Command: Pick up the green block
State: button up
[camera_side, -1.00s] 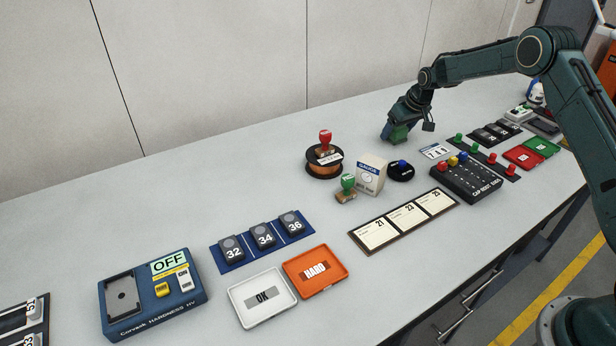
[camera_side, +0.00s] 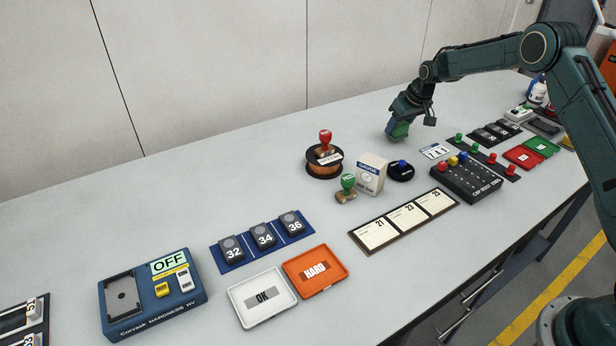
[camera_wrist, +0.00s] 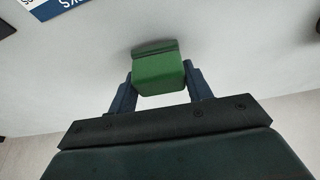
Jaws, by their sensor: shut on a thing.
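The green block (camera_wrist: 160,75) is between the two dark fingers of my gripper (camera_wrist: 158,84) in the wrist view. My gripper is shut on it. In the side view the green block (camera_side: 400,131) shows at the tip of my gripper (camera_side: 398,127), toward the back right of the table, partly covered by the fingers. A shadow lies on the table below the block, which looks held a little above the surface.
The table (camera_side: 210,180) is clear around the block. Nearer the camera are a round dark pad with a blue knob (camera_side: 401,170), a gauge box (camera_side: 370,173), a number card (camera_side: 434,151) and a black box with coloured knobs (camera_side: 466,177).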

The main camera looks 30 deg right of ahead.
aim_at(400, 123)
notch_tip(400, 123, up, 18)
jog(key=shift+r, duration=0.25)
dwell(0.3)
dwell(0.4)
